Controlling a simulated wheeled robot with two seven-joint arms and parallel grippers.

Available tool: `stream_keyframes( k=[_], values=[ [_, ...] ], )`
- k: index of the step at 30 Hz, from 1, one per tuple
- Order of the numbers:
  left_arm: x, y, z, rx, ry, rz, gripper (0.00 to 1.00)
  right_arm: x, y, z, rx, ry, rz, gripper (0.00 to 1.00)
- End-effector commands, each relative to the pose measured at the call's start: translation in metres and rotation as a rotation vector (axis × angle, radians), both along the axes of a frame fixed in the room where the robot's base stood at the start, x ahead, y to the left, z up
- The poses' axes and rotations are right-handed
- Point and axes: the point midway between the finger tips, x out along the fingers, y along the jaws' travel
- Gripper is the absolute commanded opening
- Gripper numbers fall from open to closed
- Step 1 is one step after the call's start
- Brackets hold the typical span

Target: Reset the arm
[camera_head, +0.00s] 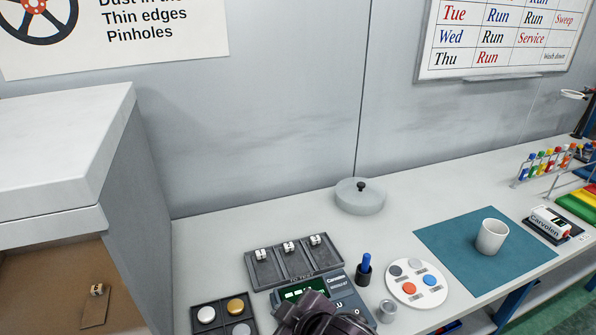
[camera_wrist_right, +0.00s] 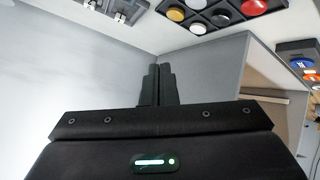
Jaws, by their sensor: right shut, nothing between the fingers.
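My right gripper shows in the right wrist view (camera_wrist_right: 155,84), its two black fingers together with nothing between them. A dark arm part of mine (camera_head: 322,316) stands at the bottom middle of the head view, in front of the scale (camera_head: 338,290) with a green display, hiding part of it. The right fingertips do not show clearly in the head view. In the right wrist view a dark tray with coloured discs (camera_wrist_right: 205,12) lies beyond the fingers, apart from them. My left gripper is not in view.
A three-part grey tray (camera_head: 293,266) holds small white pieces. A blue-handled tool (camera_head: 366,263) stands in a dark holder beside a metal cup (camera_head: 387,311) and a white disc palette (camera_head: 408,293). A white mug (camera_head: 492,237) stands on a teal mat (camera_head: 450,248). A cabinet (camera_head: 60,150) rises at left.

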Motion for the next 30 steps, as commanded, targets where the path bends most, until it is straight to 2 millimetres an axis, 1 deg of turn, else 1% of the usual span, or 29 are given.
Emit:
stream_keyframes(
  k=[1, 2, 3, 6, 9, 15, 19, 20, 21, 23, 24, 26, 29, 30],
  values=[
    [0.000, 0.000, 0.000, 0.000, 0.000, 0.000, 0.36, -0.007, -0.029, -0.013, 0.015, 0.085, -0.112, 0.00],
    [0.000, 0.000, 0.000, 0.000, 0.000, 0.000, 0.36, -0.010, -0.046, -0.018, 0.019, 0.128, -0.176, 0.00],
    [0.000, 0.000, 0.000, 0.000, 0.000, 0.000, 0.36, -0.016, -0.067, -0.027, 0.021, 0.184, -0.252, 0.00],
    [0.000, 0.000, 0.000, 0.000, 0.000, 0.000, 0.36, -0.034, -0.111, -0.045, 0.019, 0.302, -0.406, 0.00],
    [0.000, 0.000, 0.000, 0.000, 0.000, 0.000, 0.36, -0.053, -0.145, -0.058, 0.013, 0.395, -0.524, 0.00],
    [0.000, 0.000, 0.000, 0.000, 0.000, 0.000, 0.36, -0.093, -0.195, -0.077, -0.005, 0.548, -0.708, 0.00],
    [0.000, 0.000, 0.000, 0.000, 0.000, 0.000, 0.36, -0.121, -0.223, -0.086, -0.020, 0.636, -0.813, 0.00],
    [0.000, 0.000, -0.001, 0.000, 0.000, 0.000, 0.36, -0.125, -0.227, -0.090, -0.024, 0.652, -0.829, 0.00],
    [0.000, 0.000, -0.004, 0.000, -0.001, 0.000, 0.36, -0.118, -0.224, -0.106, -0.026, 0.651, -0.820, 0.00],
    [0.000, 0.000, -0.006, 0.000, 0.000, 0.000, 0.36, -0.113, -0.223, -0.125, -0.029, 0.654, -0.817, 0.00],
    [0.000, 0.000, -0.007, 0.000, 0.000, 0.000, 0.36, -0.111, -0.222, -0.137, -0.030, 0.656, -0.817, 0.00],
    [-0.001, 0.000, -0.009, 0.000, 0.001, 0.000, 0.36, -0.108, -0.221, -0.156, -0.033, 0.662, -0.815, 0.00],
    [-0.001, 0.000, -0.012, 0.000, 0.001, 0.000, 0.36, -0.104, -0.220, -0.191, -0.039, 0.672, -0.814, 0.00],
    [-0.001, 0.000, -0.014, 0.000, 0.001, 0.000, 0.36, -0.103, -0.220, -0.206, -0.041, 0.677, -0.813, 0.00]
  ],
)
